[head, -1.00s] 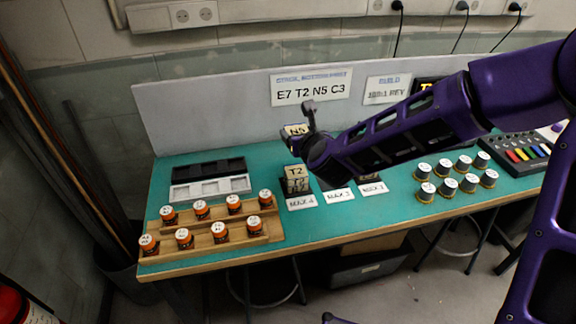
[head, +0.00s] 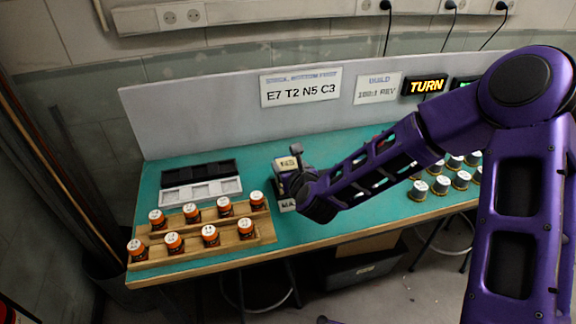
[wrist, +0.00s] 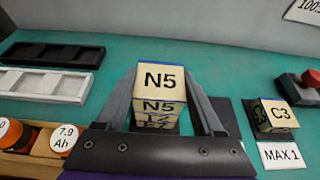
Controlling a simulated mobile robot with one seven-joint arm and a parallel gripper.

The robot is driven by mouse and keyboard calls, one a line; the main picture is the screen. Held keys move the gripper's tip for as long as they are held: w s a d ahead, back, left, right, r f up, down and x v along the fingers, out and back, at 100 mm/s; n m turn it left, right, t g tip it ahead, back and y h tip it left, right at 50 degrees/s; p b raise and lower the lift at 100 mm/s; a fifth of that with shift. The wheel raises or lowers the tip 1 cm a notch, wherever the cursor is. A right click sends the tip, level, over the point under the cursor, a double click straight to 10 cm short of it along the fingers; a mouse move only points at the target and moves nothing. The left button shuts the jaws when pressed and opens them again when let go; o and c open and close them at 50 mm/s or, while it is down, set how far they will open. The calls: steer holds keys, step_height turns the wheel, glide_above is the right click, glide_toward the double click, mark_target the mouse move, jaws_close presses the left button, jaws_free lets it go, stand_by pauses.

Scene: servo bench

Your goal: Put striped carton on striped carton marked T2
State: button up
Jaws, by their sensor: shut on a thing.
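The striped carton marked N5 (wrist: 161,77) is between the two fingers of my gripper (wrist: 161,90), which is shut on it. It is upright, with its label facing up. It also shows in the head view (head: 288,162). Directly below it in the wrist view is the striped carton marked T2 (wrist: 158,119), of which only a narrow strip of its front face shows. The two look lined up; I cannot tell whether they touch. In the head view my gripper (head: 291,172) and arm hide the lower stack.
A C3 carton (wrist: 272,117) stands to the right on a dark pad, behind a MAX 1 card (wrist: 283,155). Black (wrist: 52,54) and white (wrist: 45,86) trays lie left. A sign (head: 300,88) reads E7 T2 N5 C3.

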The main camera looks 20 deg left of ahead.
steer(key=shift+f+b, duration=0.25)
steer(key=shift+b, duration=0.1)
steer(key=o, duration=1.4)
steer(key=shift+r, duration=0.1)
steer(key=shift+r, duration=0.1)
steer(key=shift+r+p, duration=0.3)
steer(key=shift+p, duration=0.2)
steer(key=shift+p+v, duration=1.2)
steer(key=shift+v, duration=4.65)
steer(key=shift+f, duration=0.15)
